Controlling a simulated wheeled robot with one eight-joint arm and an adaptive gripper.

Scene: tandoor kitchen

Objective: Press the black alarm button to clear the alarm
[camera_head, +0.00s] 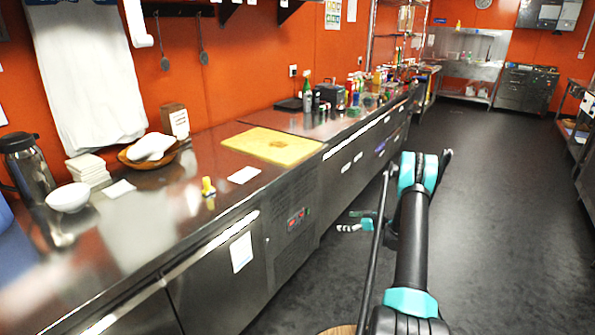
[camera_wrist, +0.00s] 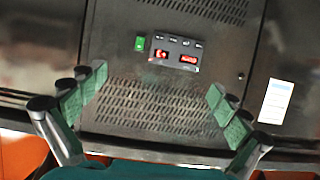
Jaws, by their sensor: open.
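A dark control panel (camera_head: 297,217) with red lit displays is set in the vented front of the steel counter. In the wrist view the panel (camera_wrist: 178,51) shows two red displays, with a green switch (camera_wrist: 140,43) beside it. Small dark marks or buttons line the panel's edge; I cannot tell which one is the black alarm button. My gripper (camera_wrist: 157,84) is open and empty, its green-padded fingers spread wide on either side below the panel in the wrist view. In the head view my gripper (camera_head: 346,221) is out over the floor, to the right of the panel and apart from it.
A white label (camera_head: 241,252) is on the door left of the panel. The countertop above holds a yellow board (camera_head: 272,146), a small yellow-topped item (camera_head: 208,187), a white bowl (camera_head: 68,197) and a bread basket (camera_head: 150,157). The dark floor (camera_head: 480,200) to the right is clear.

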